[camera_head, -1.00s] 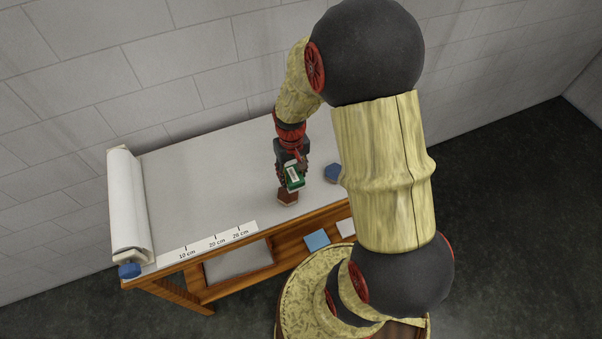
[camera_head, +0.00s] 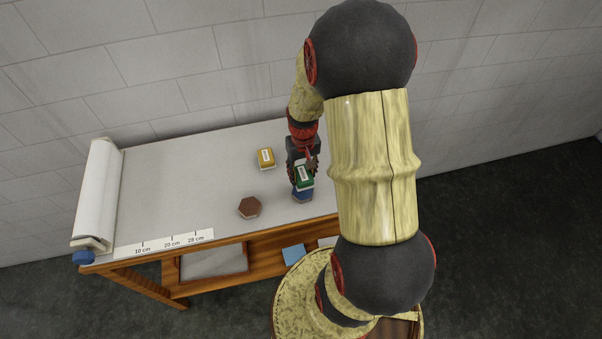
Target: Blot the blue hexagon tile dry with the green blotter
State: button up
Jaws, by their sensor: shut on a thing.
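My gripper (camera_head: 303,180) is shut on the green blotter (camera_head: 305,176), a green block with a white label. It holds the blotter over the blue hexagon tile (camera_head: 302,196), which lies on the table near its front edge. The blotter and gripper cover part of the tile, and I cannot tell whether the blotter touches it. A brown hexagon tile (camera_head: 250,207) lies on the table to the left.
A yellow labelled block (camera_head: 266,158) stands behind the brown tile on the grey table (camera_head: 185,185). A white roll (camera_head: 98,195) and a centimetre ruler (camera_head: 165,243) are at the left. A lower shelf holds a blue square (camera_head: 293,255). The table's middle left is clear.

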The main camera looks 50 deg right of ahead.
jog(key=shift+f+b, duration=2.05)
jog(key=shift+f, duration=0.9)
jog(key=shift+f+b, duration=0.3)
jog(key=shift+f, duration=0.3)
jog(key=shift+r, duration=0.1)
jog(key=shift+r+p, duration=2.5)
jog(key=shift+r, duration=1)
jog(key=shift+f, duration=0.1)
